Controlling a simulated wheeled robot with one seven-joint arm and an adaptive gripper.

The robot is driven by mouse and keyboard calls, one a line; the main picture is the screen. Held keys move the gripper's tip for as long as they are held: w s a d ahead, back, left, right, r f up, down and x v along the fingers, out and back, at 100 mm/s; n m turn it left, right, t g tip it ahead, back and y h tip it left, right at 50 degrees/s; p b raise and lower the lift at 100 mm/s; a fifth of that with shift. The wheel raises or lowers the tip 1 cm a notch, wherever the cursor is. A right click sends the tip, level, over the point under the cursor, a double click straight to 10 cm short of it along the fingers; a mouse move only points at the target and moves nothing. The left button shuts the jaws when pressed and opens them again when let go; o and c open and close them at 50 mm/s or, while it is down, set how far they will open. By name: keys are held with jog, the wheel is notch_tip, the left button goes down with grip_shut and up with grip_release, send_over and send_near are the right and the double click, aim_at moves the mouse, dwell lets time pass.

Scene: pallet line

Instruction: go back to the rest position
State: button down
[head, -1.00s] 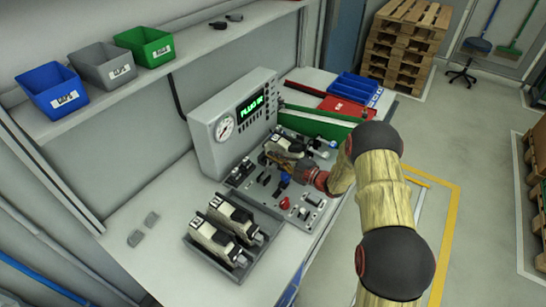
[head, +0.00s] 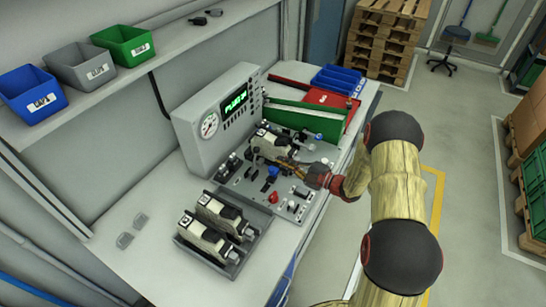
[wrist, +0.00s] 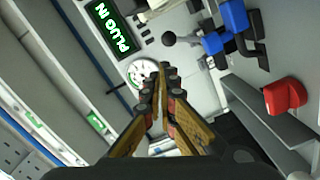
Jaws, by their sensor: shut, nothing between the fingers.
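My gripper (head: 283,162) is over the test panel (head: 240,187) on the bench, beside a beige-and-black device (head: 266,143) at the panel's back. The head view does not show clearly whether they touch. In the wrist view my gripper (wrist: 161,72) has its wooden-looking fingers together, with nothing between them. My arm bends in from the right side of the head view.
A grey console (head: 213,121) with a gauge and green display stands behind the panel. A tray (head: 235,268) with two more devices is in front. Blue (wrist: 235,22) and red (wrist: 285,96) controls stick up near the gripper. Open floor lies right.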

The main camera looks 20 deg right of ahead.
jog(key=shift+s+d, duration=0.45)
jog(key=shift+s, duration=0.05)
